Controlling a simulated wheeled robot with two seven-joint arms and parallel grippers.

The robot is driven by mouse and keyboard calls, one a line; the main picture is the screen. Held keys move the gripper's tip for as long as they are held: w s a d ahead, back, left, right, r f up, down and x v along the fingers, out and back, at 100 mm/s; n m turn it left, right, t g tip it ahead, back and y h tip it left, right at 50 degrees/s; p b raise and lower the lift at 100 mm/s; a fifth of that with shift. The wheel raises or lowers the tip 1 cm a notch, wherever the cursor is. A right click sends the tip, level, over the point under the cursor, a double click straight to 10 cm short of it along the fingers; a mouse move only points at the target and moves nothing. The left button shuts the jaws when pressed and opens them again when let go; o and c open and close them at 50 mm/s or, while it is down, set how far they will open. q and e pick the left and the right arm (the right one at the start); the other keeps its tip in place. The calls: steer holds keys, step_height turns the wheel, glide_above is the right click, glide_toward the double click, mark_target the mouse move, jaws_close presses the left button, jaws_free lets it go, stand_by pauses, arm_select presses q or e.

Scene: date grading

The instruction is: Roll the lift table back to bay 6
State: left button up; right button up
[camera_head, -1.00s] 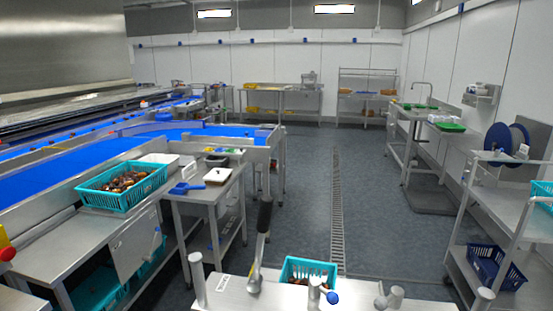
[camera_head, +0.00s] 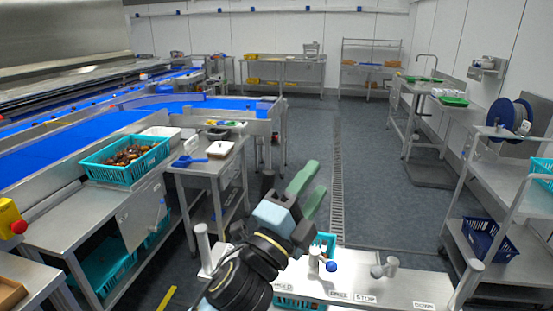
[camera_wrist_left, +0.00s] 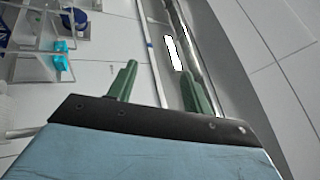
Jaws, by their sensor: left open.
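The panel of the lift table (camera_head: 395,284) fills the bottom centre of the head view, white, with posts, a blue-tipped knob (camera_head: 331,267) and labels such as STOP and DOWN. A turquoise crate (camera_head: 327,242) shows beyond it, partly hidden by my arm. My left gripper (camera_head: 311,181) is raised above the left part of the panel, its green fingers apart and nothing between them. In the left wrist view both fingers (camera_wrist_left: 158,88) are spread and empty. The lever seen earlier is mostly hidden behind my left arm. My right gripper is out of view. No bay number is readable.
A steel side table (camera_head: 206,168) and the blue conveyor (camera_head: 60,150) stand on the left, with a turquoise crate of dates (camera_head: 127,172). A steel rack (camera_head: 480,220) stands on the right. Between them, grey floor with a drain grate (camera_head: 338,185) is clear.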

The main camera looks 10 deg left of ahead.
arm_select(q)
steer(key=s+d+r+m+g+h, duration=0.4)
steer(key=m+g, duration=0.3)
steer(key=m, duration=0.4)
steer(key=s+d+r+m+g+h, duration=0.1)
steer(key=s+d+m+g+h, duration=0.25)
steer(key=d+m+g, duration=0.6)
steer(key=s+d+r+m+g+h, duration=0.3)
steer(key=m+g+h, duration=0.15)
steer(key=m, duration=0.85)
steer(key=m+t+y, duration=0.5)
steer(key=m+y, duration=0.8)
steer(key=y, duration=1.2)
glide_toward(267, 185)
steer(key=x, duration=0.7)
steer(key=w+p+x, duration=0.1)
steer(key=x, duration=0.3)
steer(key=shift+f, duration=0.1)
